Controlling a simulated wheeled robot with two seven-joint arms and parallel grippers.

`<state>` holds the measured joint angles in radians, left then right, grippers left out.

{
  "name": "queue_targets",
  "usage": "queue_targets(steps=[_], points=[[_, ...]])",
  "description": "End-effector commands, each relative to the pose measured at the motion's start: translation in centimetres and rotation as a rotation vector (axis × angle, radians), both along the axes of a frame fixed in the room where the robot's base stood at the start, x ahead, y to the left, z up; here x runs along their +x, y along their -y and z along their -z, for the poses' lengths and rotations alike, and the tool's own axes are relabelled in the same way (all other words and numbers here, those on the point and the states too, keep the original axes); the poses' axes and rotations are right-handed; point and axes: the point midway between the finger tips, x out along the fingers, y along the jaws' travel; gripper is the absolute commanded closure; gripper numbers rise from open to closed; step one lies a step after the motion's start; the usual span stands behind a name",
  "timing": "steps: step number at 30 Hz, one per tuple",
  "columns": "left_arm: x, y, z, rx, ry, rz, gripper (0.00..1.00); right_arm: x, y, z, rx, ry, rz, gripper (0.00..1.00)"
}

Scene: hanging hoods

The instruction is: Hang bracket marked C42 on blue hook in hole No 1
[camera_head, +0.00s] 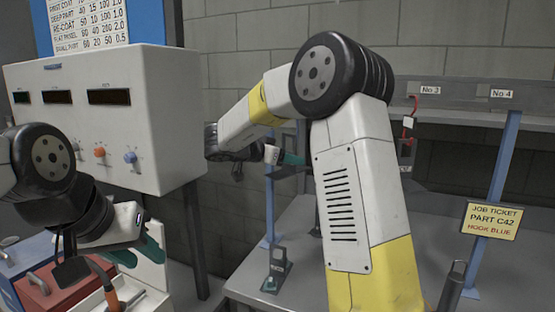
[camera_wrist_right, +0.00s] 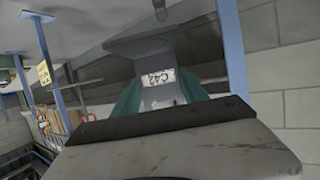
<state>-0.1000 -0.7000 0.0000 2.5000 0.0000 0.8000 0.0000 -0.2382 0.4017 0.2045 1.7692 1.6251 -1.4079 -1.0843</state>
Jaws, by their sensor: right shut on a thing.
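My right gripper (camera_wrist_right: 160,95) is shut on a grey bracket (camera_wrist_right: 150,46); its white label reads C42 upside down in the right wrist view, between the teal fingers. In the head view this gripper (camera_head: 283,158) is raised above the bench, partly behind my right arm; the bracket is hard to make out there. My left gripper (camera_head: 138,256) is at lower left, its teal fingers apart, with nothing seen between them. A red hook (camera_head: 409,128) hangs below the No 3 sign (camera_head: 430,90). I cannot make out the blue hook or hole No 1.
A job ticket (camera_head: 492,221) reads PART C42, HOOK BLUE, on a blue post. Another dark bracket (camera_head: 277,270) stands on the grey bench (camera_head: 300,225). A white control box (camera_head: 165,110) stands at left, above a red toolbox (camera_head: 62,285). The No 4 sign (camera_head: 501,94) is at right.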

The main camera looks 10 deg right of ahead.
Motion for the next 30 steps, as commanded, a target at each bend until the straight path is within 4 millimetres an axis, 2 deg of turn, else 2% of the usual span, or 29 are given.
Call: queue_targets(steps=[18, 30], points=[[0.0, 0.0, 0.0, 0.000, 0.000, 0.000, 0.64, 1.8, 1.2, -0.2, -0.001, 0.002, 0.000, 1.00], [0.0, 0.0, 0.0, 0.000, 0.000, 0.000, 0.64, 1.9, 1.3, -0.2, -0.001, 0.002, 0.000, 1.00]])
